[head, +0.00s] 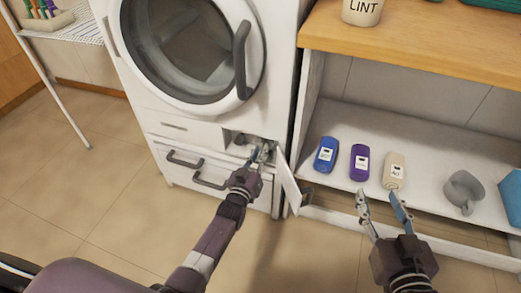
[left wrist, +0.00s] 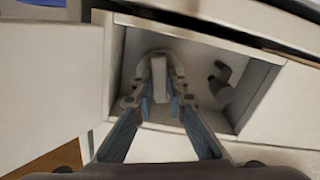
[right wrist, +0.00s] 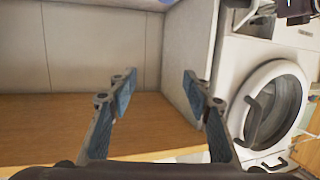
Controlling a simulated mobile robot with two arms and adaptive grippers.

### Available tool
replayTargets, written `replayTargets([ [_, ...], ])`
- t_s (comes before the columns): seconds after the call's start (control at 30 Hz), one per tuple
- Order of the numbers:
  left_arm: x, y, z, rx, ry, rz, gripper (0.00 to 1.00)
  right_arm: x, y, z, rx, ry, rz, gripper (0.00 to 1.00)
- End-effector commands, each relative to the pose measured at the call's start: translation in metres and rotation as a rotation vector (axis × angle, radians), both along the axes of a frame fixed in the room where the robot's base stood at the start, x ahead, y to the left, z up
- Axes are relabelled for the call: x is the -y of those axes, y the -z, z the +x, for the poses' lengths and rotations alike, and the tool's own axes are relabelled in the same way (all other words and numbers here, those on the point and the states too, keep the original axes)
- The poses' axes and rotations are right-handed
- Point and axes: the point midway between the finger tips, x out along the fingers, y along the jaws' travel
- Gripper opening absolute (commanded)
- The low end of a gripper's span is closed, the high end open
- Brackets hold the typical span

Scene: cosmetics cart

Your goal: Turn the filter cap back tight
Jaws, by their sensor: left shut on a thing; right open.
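The filter cap (left wrist: 174,66) is a pale round cap with an upright grip bar (left wrist: 159,82), inside the open filter compartment low on the washer's front. My left gripper (head: 261,155) reaches into this compartment. In the left wrist view its fingers (left wrist: 158,104) are shut on the grip bar, one on each side. In the head view the cap is mostly hidden by the gripper. Whether the cap sits fully flush cannot be told. My right gripper (head: 383,201) is open and empty, in front of the shelf; its spread fingers also show in the right wrist view (right wrist: 155,85).
The compartment's flap (head: 287,183) hangs open at the right. A small grey spout-like part (left wrist: 221,86) is beside the cap.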

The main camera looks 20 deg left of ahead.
Motion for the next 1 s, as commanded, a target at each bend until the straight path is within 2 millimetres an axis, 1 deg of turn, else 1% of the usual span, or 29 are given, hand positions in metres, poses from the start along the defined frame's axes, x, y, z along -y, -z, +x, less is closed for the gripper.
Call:
replayTargets([
  [0.2, 0.000, 0.000, 0.000, 0.003, -0.001, 0.121, 0.00, 0.003, 0.011, -0.004, -0.052, 0.003, -0.012, 0.46],
  [0.4, 0.000, 0.000, 0.000, 0.005, -0.001, 0.183, 0.00, 0.004, 0.016, -0.006, -0.076, 0.005, -0.018, 0.46],
  [0.93, 0.000, 0.001, 0.000, 0.006, 0.000, 0.206, 0.00, 0.004, 0.018, -0.006, -0.084, 0.006, -0.020, 0.46],
  [0.97, 0.000, 0.001, 0.000, 0.006, 0.000, 0.206, 0.14, 0.004, 0.018, -0.006, -0.084, 0.006, -0.020, 0.46],
  [1.0, 0.000, 0.001, 0.000, 0.006, 0.000, 0.206, 0.18, 0.004, 0.018, -0.006, -0.084, 0.006, -0.020, 0.46],
])
